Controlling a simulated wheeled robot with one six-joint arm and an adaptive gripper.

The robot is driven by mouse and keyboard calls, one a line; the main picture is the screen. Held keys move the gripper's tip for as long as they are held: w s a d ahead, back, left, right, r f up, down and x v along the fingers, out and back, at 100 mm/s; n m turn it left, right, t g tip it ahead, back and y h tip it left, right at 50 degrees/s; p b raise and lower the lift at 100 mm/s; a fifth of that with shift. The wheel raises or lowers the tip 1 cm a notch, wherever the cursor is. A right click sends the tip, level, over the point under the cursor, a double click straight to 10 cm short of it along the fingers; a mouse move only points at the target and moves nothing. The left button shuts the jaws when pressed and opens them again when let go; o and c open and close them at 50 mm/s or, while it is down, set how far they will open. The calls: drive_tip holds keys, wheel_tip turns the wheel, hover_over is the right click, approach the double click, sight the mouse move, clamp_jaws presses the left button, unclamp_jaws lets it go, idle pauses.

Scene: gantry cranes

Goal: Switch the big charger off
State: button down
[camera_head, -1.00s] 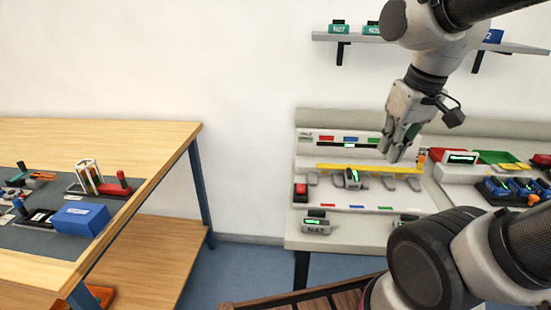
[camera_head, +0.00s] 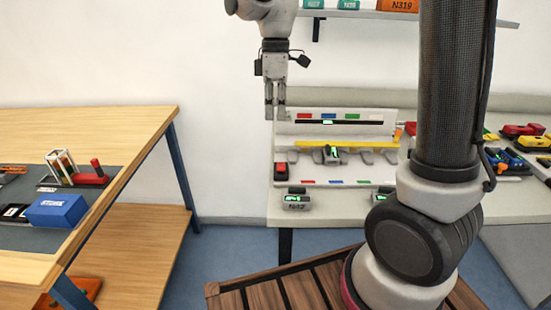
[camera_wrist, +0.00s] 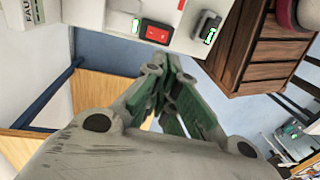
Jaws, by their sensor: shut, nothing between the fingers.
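The big charger (camera_head: 305,172), a wide pale unit with a yellow bar and several grey bays, stands on the bench. A red switch (camera_head: 281,172) sits at its left end and also shows in the wrist view (camera_wrist: 157,32). I cannot tell its on or off position. A device (camera_head: 331,154) with a green-lit display sits in one bay. My gripper (camera_head: 275,113) points down above the charger's back left corner, shut and empty, apart from the switch in the picture. Its fingers also show in the wrist view (camera_wrist: 166,72).
Two handheld devices (camera_head: 297,200) with green displays lie along the bench front. A smaller station (camera_head: 508,165) with blue packs is at the right. A shelf (camera_head: 345,14) hangs above. My arm hides the bench's middle right. A wooden table (camera_head: 120,125) stands left, with floor between.

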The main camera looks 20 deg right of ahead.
sight(281, 167)
drive_tip(key=f, duration=0.4)
drive_tip(key=s+f, duration=0.1)
drive_tip(key=f, duration=0.8)
drive_tip(key=shift+s+a+f, duration=0.2)
drive_tip(key=shift+s+a, duration=0.05)
drive_tip(key=shift+s, duration=0.15)
